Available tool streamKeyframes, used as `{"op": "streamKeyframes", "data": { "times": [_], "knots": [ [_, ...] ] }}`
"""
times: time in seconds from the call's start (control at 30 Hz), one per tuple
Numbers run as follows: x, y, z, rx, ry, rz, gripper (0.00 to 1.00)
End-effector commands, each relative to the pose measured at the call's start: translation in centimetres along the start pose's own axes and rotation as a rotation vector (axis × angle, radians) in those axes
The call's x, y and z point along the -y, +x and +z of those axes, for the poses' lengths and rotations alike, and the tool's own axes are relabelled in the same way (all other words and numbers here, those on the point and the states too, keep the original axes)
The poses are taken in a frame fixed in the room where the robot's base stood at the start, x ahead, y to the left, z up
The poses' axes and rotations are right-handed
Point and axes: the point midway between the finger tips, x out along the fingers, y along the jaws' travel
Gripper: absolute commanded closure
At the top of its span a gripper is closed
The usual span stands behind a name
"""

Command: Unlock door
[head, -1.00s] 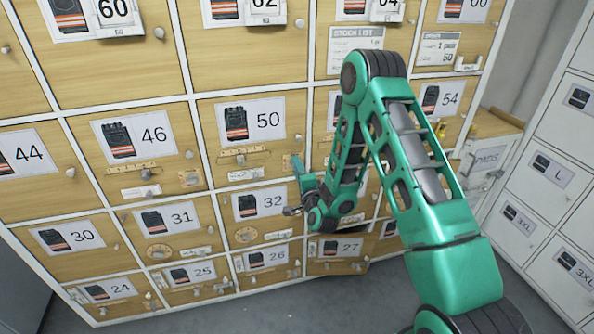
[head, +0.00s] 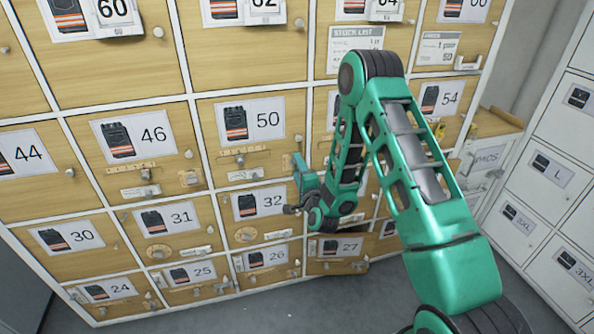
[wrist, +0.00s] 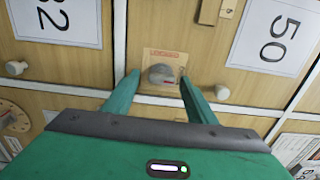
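The door of locker 50 (head: 268,120) is wooden, shut, and bears a picture label that also shows turned sideways in the wrist view (wrist: 272,36). My gripper (wrist: 160,82) is open, with one green finger on each side of the knob; I see no clear contact. In the head view my gripper (head: 298,172) is at the lower right of door 50, and it hides the knob there.
Door 32 (head: 258,205) lies below, with its own knob (wrist: 17,68) in the wrist view. Door 46 (head: 138,145) is to the left. Door 27 (head: 338,250) at the bottom appears slightly ajar. White lockers (head: 553,170) stand at the right. Grey floor shows below.

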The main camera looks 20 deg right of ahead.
Motion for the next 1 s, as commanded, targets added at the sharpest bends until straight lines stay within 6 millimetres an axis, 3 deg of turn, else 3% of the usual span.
{"op": "streamKeyframes", "data": {
  "times": [0.27,0.7,1.0],
  "knots": [
    [0.0,-0.6,0.2,0.002,0.0,-0.001,0.48],
    [-0.1,-8.0,0.1,0.002,-0.001,0.003,0.48],
    [-0.1,-10.6,0.0,0.0,0.0,0.002,0.48]
  ]
}}
